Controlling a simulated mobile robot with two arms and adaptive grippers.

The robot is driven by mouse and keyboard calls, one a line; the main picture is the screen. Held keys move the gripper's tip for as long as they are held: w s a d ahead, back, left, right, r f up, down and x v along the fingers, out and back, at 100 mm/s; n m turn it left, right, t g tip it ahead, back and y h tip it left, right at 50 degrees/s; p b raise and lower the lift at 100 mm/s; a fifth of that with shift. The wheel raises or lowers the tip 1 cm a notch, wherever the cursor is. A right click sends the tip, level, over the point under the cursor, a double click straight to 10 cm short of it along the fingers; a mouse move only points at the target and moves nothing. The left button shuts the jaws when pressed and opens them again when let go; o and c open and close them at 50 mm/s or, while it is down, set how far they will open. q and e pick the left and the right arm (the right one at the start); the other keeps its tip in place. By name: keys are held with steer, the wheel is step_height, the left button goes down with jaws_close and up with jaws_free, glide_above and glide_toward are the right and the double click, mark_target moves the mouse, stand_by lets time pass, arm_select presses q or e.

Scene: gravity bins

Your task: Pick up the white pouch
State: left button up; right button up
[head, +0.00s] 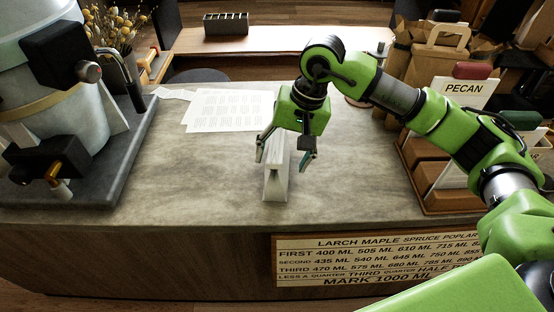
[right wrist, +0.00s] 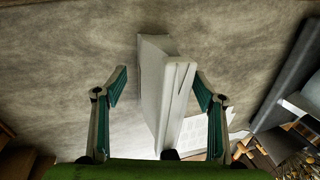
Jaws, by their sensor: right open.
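The white pouch (head: 276,182) stands upright on the grey stone counter, near its front edge in the head view. In the right wrist view the pouch (right wrist: 163,90) rises between the two fingers, with its folded top edge toward the camera. My right gripper (head: 285,165) is open and points down over the pouch, one finger on each side. In the right wrist view the right gripper (right wrist: 160,92) shows a gap on the pouch's left side and a narrower one on its right. The gripper hides part of the pouch's top in the head view. My left gripper is not in view.
Printed sheets (head: 230,108) lie behind the pouch. A large grey machine with brass taps (head: 70,110) stands at left. A wooden rack with a PECAN sign (head: 465,92) stands at right. A lettered board (head: 375,262) is on the counter's front. The counter beside the pouch is clear.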

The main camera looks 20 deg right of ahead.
steer(key=shift+p+x, duration=0.8)
steer(key=shift+x, duration=0.05)
steer(key=x, duration=0.1)
steer(key=p+x, duration=0.1)
steer(key=shift+w+d+f, duration=0.1)
steer(key=shift+d+f, duration=0.05)
steer(key=shift+f, duration=0.45)
steer(key=shift+w+f, duration=0.1)
steer(key=shift+c, duration=0.4)
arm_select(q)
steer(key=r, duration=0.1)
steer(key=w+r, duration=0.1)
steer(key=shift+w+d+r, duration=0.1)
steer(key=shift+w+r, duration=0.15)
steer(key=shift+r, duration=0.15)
arm_select(e)
jaws_close()
